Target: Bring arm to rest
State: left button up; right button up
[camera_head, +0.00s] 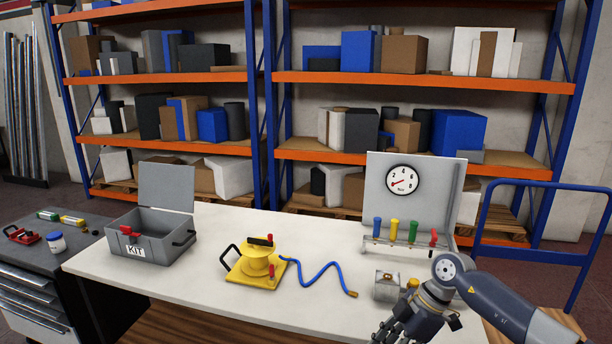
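My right arm reaches in from the lower right, over the front right of the white table (190,285). Its gripper (388,338) points down at the bottom edge, and its fingertips are partly cut off, so I cannot tell whether it is open or shut. It is near a small metallic box (386,287) with a yellow part (412,284) beside it, partly hidden by my arm. My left gripper is not in view. A yellow vacuum device (257,266) with a black handle stands at the table's middle, with a blue hose (318,275) lying to its right.
A grey open KIT box (165,245) stands at the left. A grey gauge panel (436,185) and a rack with coloured handles (400,248) stand at the back right. A tool cart (30,275), shelves (420,82) and a blue rail (560,186) surround the table.

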jog(key=w+a+f+m+t+y, duration=0.3)
jog(key=a+f+t+y, duration=0.3)
jog(key=a+f+y, duration=0.4)
jog(key=s+d+f+m+t+h+b, duration=0.1)
jog(key=s+d+f+m+t+h, duration=0.2)
jog(key=f, duration=0.5)
jog(key=s+d+f+m+t+h, duration=0.1)
jog(key=s+d+f+m+h, duration=0.2)
jog(key=f, duration=0.6)
jog(key=s+d+f+m+t+h+b, duration=0.1)
jog(key=s+d+f+m+t+h, duration=0.15)
jog(key=d+f+h, duration=0.4)
jog(key=s+d+f+m+g+h, duration=0.1)
jog(key=s+d+f+m+g, duration=0.1)
jog(key=s+f, duration=0.7)
jog(key=s+d+f+m+g+h, duration=0.1)
jog(key=s+d+f+g, duration=0.15)
jog(key=s+f, duration=0.65)
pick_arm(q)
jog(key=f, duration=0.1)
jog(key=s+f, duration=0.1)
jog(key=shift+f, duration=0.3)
pick_arm(e)
jog(key=s+f+g, duration=0.2)
jog(key=s+g, duration=0.1)
jog(key=s, duration=0.9)
jog(key=s+f+m+g+h, duration=0.1)
jog(key=s+f+g, duration=0.2)
jog(key=s, duration=1)
jog(key=shift+s, duration=0.2)
